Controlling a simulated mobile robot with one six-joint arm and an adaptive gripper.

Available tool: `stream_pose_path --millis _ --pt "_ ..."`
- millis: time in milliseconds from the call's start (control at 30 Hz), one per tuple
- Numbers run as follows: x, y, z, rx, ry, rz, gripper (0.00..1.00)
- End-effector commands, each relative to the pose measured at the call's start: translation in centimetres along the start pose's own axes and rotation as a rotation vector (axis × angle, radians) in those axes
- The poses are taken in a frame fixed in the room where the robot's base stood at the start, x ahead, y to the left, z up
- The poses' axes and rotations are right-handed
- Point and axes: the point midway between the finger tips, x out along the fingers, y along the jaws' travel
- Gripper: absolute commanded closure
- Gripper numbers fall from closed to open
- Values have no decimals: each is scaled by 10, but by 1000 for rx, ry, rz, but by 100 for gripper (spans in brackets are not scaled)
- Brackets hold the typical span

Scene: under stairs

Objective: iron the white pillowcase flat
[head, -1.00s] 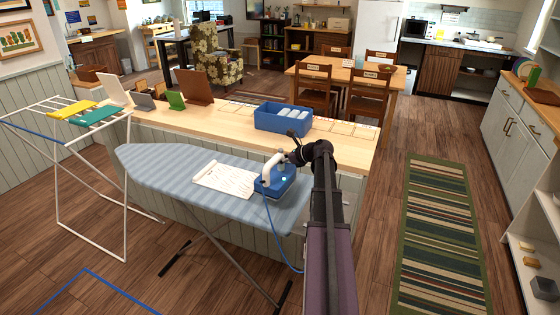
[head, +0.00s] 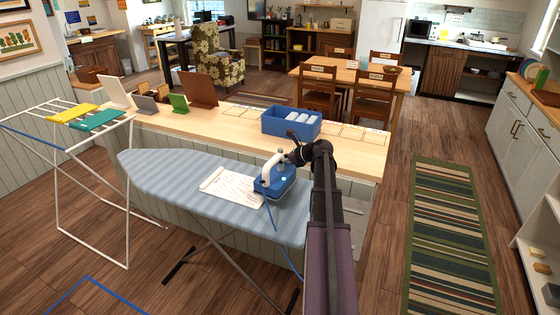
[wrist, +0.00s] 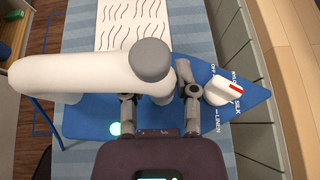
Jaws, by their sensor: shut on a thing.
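The white pillowcase (head: 232,187) lies on the striped ironing board (head: 160,172), with dark wavy wrinkle lines on it. It also shows at the top of the wrist view (wrist: 133,22). The blue iron (head: 274,184) with a white handle stands at the pillowcase's right end. My gripper (head: 297,156) is at the handle. In the wrist view my gripper (wrist: 158,105) has its fingers closed around the white handle (wrist: 85,72). A white dial (wrist: 222,91) with fabric names, including LINEN and SILK, and a lit green light (wrist: 122,128) show on the iron. The iron's underside is hidden.
A wooden counter (head: 350,150) runs behind the board, with a blue bin (head: 291,124) of white rolls on it. A white drying rack (head: 62,150) with yellow and green cloths stands at left. The board's left part is bare.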

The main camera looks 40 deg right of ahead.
Motion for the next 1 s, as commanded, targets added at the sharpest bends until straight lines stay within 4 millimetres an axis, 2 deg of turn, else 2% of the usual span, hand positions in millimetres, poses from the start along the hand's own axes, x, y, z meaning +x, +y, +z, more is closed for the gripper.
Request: stream_pose_path --millis 367,800,1000 --pt "2 4 5 -1 -4 6 100" --pt "26 42 47 -31 -3 63 100" --pt "32 51 54 -39 -2 77 100"
